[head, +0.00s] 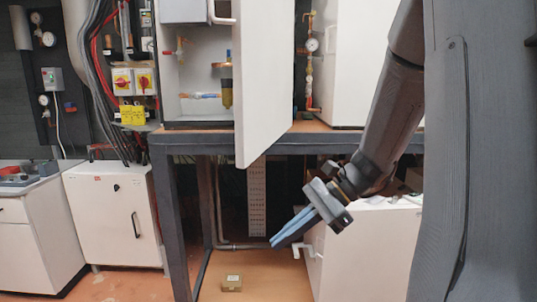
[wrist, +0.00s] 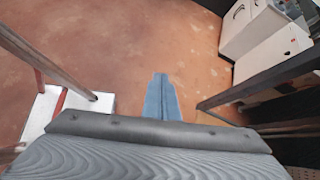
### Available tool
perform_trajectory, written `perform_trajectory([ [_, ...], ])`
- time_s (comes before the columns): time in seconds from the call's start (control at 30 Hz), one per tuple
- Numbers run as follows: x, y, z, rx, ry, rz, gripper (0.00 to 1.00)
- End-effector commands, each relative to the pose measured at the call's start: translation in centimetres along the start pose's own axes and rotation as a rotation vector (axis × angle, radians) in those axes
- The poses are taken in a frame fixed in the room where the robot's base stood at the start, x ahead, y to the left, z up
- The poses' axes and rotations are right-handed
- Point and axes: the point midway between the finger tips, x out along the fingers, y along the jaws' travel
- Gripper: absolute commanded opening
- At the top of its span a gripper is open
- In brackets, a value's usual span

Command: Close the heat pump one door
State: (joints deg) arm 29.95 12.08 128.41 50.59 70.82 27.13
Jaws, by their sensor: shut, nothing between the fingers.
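The heat pump door (head: 263,75) is a tall white panel in the head view. It stands swung open, out toward me, from a white cabinet on a dark metal frame. Inside the cabinet (head: 197,60) valves, piping and a brass-coloured filter show. My gripper (head: 277,240) is below and to the right of the door, under the level of the frame's top, and is apart from the door. Its blue fingers are together and empty. They also show in the wrist view (wrist: 161,97), pointing at the reddish floor. The door cannot be made out in the wrist view.
The dark frame (head: 180,142) carries the cabinet and runs behind my gripper. A white cabinet (head: 365,250) stands below at right. Another white cabinet (head: 113,215) with a black handle stands at left. A small box (head: 231,283) lies at the bottom. Open floor (wrist: 110,50) shows in the wrist view.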

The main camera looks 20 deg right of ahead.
Motion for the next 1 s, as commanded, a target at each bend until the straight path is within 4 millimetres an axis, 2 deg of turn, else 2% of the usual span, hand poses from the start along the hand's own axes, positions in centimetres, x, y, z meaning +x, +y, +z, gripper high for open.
perform_trajectory([
  [0.03,-2.6,-2.4,0.2,0.103,-0.100,-0.097,0.00],
  [0.1,-6.3,-5.3,1.0,0.209,-0.243,-0.212,0.00],
  [0.2,-11.7,-8.2,1.8,0.298,-0.418,-0.340,0.00],
  [0.3,-16.0,-9.7,2.2,0.335,-0.540,-0.423,0.00],
  [0.4,-18.4,-10.4,2.4,0.349,-0.609,-0.466,0.00],
  [0.47,-19.0,-10.6,2.6,0.351,-0.629,-0.477,0.00],
  [0.57,-18.8,-11.1,3.1,0.352,-0.638,-0.481,0.00],
  [1.0,-13.0,-15.2,7.1,0.351,-0.634,-0.475,0.00],
])
